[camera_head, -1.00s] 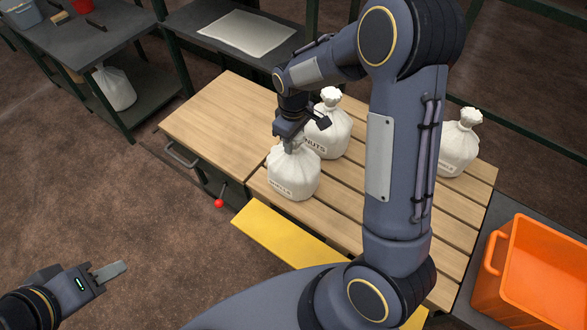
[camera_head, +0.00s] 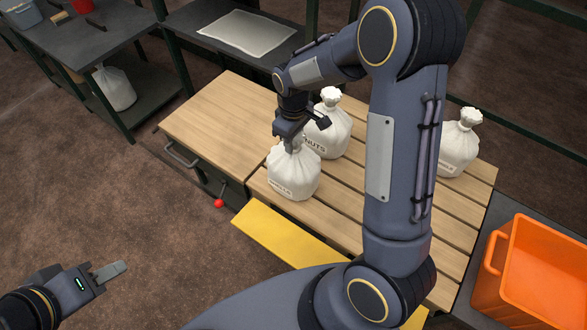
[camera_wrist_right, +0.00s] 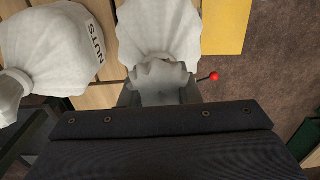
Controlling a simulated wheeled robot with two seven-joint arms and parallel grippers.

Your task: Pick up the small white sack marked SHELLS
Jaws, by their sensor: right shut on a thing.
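A small white sack (camera_head: 293,177) stands upright on the slatted wooden table. The dark label low on its front is too small to read surely. My right gripper (camera_head: 291,141) points down and is shut on the sack's gathered neck. In the right wrist view the gathered top of this sack (camera_wrist_right: 160,35) sits between the fingers, which are mostly hidden. My left gripper (camera_head: 108,272) is empty, low at the left over the floor; I cannot tell whether its fingers are apart.
A white sack marked NUTS (camera_head: 331,128) stands close behind, also in the right wrist view (camera_wrist_right: 55,50). Another white sack (camera_head: 459,145) stands at the table's right. An orange crate (camera_head: 540,275) is at the lower right. A red-knobbed lever (camera_head: 219,202) is near the table's front.

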